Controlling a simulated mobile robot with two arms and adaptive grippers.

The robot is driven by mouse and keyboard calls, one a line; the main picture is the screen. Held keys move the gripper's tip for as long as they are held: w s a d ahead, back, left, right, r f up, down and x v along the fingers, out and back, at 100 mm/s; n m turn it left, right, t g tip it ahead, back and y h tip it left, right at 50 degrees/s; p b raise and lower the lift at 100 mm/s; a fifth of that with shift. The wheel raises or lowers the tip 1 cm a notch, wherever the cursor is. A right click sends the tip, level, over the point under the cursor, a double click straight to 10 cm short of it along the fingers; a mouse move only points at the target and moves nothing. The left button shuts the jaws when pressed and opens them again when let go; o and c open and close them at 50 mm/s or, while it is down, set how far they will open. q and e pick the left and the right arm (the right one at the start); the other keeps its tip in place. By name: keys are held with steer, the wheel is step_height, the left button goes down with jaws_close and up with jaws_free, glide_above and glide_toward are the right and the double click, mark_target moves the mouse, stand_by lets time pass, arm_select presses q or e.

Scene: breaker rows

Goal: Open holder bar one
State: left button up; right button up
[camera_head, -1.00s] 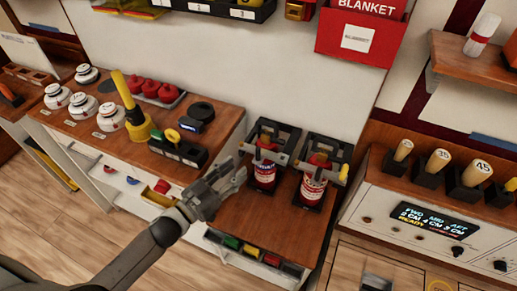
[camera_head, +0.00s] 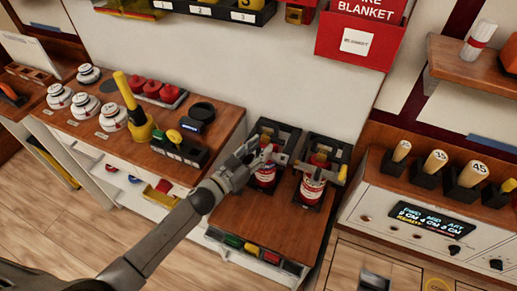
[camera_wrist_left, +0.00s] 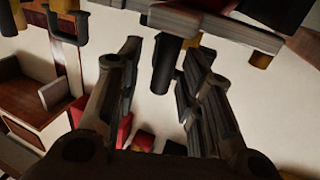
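Two black holders stand side by side on the wooden top, each with a red extinguisher and a grey bar across its front. The left holder (camera_head: 290,131) has its bar partly hidden by my left gripper (camera_head: 262,153); I read no number on either bar. The left extinguisher (camera_head: 265,178) shows below the gripper, and the right one (camera_head: 311,187) stands behind its bar (camera_head: 320,174). In the left wrist view the fingers are apart, a grey bar (camera_wrist_left: 215,26) crosses ahead, and a dark post (camera_wrist_left: 164,62) shows between the fingertips. Contact is unclear. My right gripper is not in view.
A bench with white-topped items (camera_head: 113,115) and a yellow upright tool (camera_head: 138,125) stands left. A red blanket box (camera_head: 357,42) hangs on the wall above. A console with several wooden handles (camera_head: 434,162) stands right. The wooden top before the holders (camera_head: 262,222) is clear.

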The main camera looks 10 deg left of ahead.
arm_select(q)
jaws_close()
stand_by(0.3)
steer(key=shift+s+a+r+m+g+h+p, duration=0.1)
steer(key=shift+s+a+m+g+h+p, duration=0.2)
steer(key=shift+m+g+h, duration=0.4)
steer(key=shift+s+a+m+g+h, duration=0.25)
steer(key=shift+m+g+h, duration=0.15)
steer(key=shift+h, duration=0.2)
steer(key=shift+s+a+m+g+h, duration=0.1)
steer(key=shift+s+m+g+h, duration=0.1)
steer(key=shift+m+g+h, duration=0.3)
